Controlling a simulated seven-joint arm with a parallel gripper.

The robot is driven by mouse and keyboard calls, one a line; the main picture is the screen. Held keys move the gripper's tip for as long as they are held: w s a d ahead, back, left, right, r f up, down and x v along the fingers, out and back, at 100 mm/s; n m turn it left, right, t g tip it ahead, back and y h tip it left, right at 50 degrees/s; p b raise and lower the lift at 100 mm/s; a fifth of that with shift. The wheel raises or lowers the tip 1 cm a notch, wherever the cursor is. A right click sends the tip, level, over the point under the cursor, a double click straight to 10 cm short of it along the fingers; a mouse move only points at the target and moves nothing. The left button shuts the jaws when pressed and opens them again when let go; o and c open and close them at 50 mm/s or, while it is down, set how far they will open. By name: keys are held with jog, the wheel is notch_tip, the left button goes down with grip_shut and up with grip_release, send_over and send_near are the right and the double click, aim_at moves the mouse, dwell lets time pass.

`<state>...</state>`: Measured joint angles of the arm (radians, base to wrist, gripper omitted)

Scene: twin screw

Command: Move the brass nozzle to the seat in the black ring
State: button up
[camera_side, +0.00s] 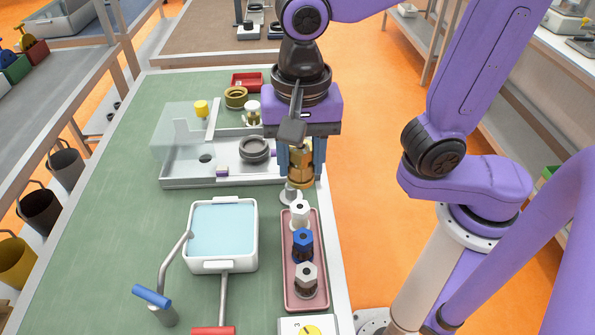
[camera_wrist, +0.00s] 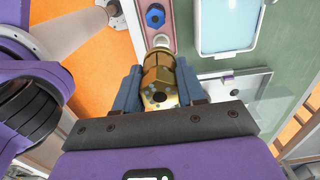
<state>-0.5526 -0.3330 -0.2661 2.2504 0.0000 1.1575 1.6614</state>
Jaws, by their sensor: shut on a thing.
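The brass nozzle (camera_side: 301,172) is between the blue fingers of my gripper (camera_side: 301,160), which is shut on it. In the wrist view my gripper (camera_wrist: 158,82) has a finger on each side of the nozzle (camera_wrist: 158,78). The nozzle is held upright above the right edge of the bench, just right of the metal fixture (camera_side: 225,181). A dark ring (camera_side: 255,146) sits on the fixture, to the left of the nozzle and apart from it. The ring's inside is hard to make out.
A small grey-white post (camera_side: 291,197) stands below the nozzle. A pink tray (camera_side: 289,270) holds white and blue hex pieces in front. A white basin (camera_side: 192,240) is to its left. A clear panel (camera_side: 180,130), a yellow knob (camera_side: 201,107) and a brass ring (camera_side: 236,97) are around the fixture.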

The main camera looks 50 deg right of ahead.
jog(key=w+d+m, duration=0.2)
jog(key=w+d, duration=0.3)
jog(key=w, duration=0.7)
jog(key=w+d+m, duration=0.3)
jog(key=w+d, duration=0.3)
jog(key=w, duration=0.5)
jog(key=shift+w+a+f, duration=0.1)
jog(key=shift+f, duration=2.8)
jog(key=shift+w+a+f, duration=0.1)
jog(key=shift+f, duration=2.8)
jog(key=shift+f, duration=1.05)
jog(key=o, duration=1.8)
